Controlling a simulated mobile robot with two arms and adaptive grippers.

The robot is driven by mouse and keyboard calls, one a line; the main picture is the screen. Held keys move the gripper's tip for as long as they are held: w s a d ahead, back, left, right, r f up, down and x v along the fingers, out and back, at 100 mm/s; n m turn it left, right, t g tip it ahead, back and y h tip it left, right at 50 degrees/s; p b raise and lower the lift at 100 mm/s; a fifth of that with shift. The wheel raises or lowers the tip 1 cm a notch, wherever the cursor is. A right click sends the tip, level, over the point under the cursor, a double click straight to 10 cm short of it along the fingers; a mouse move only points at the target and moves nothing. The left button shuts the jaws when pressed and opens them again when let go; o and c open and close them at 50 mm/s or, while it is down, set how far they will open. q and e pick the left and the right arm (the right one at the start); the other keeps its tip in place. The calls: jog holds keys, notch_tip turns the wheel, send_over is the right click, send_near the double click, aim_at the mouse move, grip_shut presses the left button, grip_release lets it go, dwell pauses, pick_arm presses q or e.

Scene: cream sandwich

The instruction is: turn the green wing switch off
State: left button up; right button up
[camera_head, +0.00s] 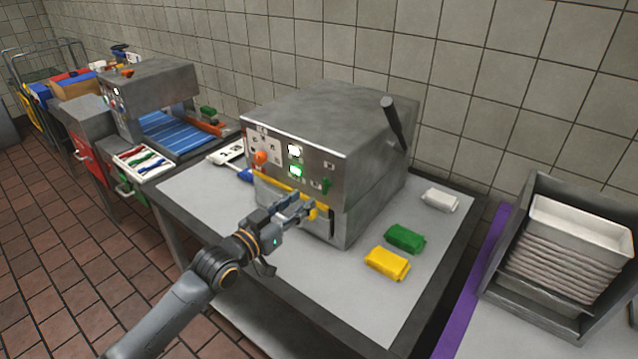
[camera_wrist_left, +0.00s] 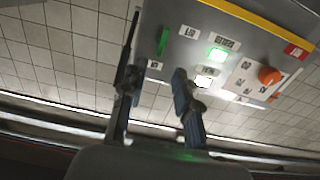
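The green wing switch (camera_head: 327,186) is on the right part of the grey machine's front panel (camera_head: 312,180). In the left wrist view the switch (camera_wrist_left: 163,42) stands nearly upright, slightly tilted, and lies beyond the gap between my fingers. My left gripper (camera_head: 301,206) is in front of the panel, a little below and left of the switch in the head view. Its two fingers are apart and empty in the left wrist view (camera_wrist_left: 156,78), and no contact with the switch shows. A green lamp (camera_head: 296,171) and a white lamp (camera_head: 294,150) on the panel are lit. My right gripper is out of view.
An orange knob (camera_head: 261,157) is at the panel's left. A yellow strip (camera_head: 285,189) runs below the panel. Green (camera_head: 405,238), yellow (camera_head: 387,262) and white packets (camera_head: 440,200) lie right of the machine on the table (camera_head: 350,290). A black lever (camera_head: 392,120) sticks up at its right side.

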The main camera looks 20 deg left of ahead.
aim_at(322, 184)
pick_arm(q)
jog(key=p+x, duration=0.1)
jog(key=x, duration=0.6)
jog(key=shift+w+d+f, duration=0.1)
jog(key=shift+w, duration=0.05)
grip_shut()
